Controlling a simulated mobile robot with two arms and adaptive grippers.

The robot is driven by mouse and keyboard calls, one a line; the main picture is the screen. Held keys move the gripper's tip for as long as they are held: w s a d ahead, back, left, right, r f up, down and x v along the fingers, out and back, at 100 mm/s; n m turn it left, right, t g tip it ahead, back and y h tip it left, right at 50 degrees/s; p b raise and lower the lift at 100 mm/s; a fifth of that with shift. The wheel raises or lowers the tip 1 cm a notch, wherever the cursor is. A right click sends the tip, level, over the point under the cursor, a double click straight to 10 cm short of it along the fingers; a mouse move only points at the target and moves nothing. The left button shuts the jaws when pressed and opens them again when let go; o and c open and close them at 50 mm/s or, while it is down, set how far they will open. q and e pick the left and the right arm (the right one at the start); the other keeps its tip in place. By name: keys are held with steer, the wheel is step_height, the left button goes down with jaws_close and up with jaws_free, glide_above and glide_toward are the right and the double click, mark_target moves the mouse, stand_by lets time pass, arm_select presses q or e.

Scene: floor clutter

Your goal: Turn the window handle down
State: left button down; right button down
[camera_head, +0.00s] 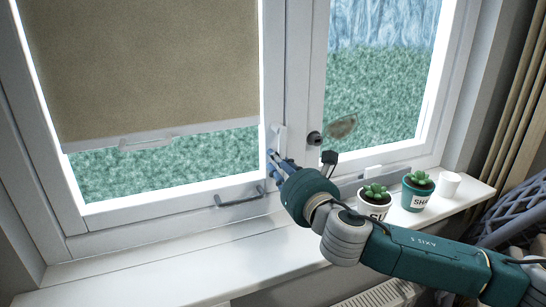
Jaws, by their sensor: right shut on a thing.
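The white window handle (279,138) sits on the frame post between the two window panes. Its visible part stands roughly upright; the lower part is hidden by my gripper. My right gripper (274,160) reaches in from the right and is shut on the window handle at its lower end. The fingertips are small in the view, and the exact contact is partly hidden. My left gripper is not in view.
A grey lever (240,199) is on the lower frame. A beige blind (150,70) covers most of the left pane. Potted plants (376,202) (417,190) and a white cup (449,184) stand on the sill near my right arm. The left sill (150,272) is clear.

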steer(key=shift+d+f+n, duration=0.2)
steer(key=shift+f+n, duration=0.05)
steer(key=shift+n, duration=0.15)
steer(key=c, duration=1.7)
jaws_free()
steer(key=shift+o, duration=1.1)
steer(key=shift+d+r, duration=0.1)
steer(key=v, duration=1.2)
